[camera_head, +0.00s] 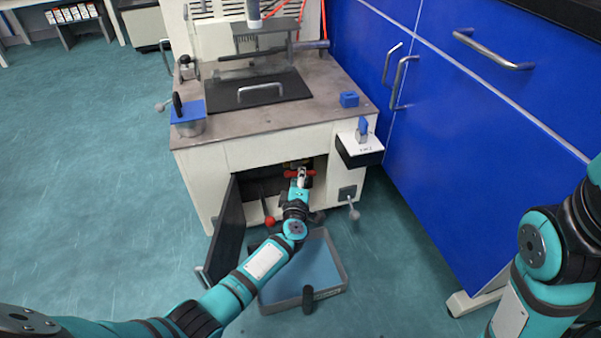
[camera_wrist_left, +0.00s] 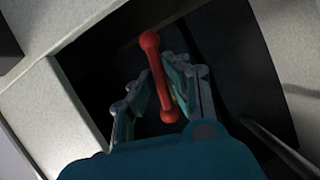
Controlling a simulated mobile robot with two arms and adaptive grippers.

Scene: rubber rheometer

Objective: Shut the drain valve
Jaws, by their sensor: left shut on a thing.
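The drain valve's red handle (camera_head: 291,173) is inside the open lower compartment of the rheometer's cabinet. In the left wrist view the handle (camera_wrist_left: 150,42) is a red bar with rounded ends, lying between the fingers. My left gripper (camera_head: 302,175) reaches into the compartment and is shut on the handle; it also shows in the left wrist view (camera_wrist_left: 158,78). The valve body behind the handle is mostly dark or hidden. My right arm is at the right edge of the head view, with its gripper out of view.
The compartment door (camera_head: 227,238) stands open at the left. A grey tray (camera_head: 341,269) with a blue inside lies on the floor below my left arm. A red knob (camera_head: 269,221) is low in the opening. Blue cabinets (camera_head: 465,125) stand close on the right.

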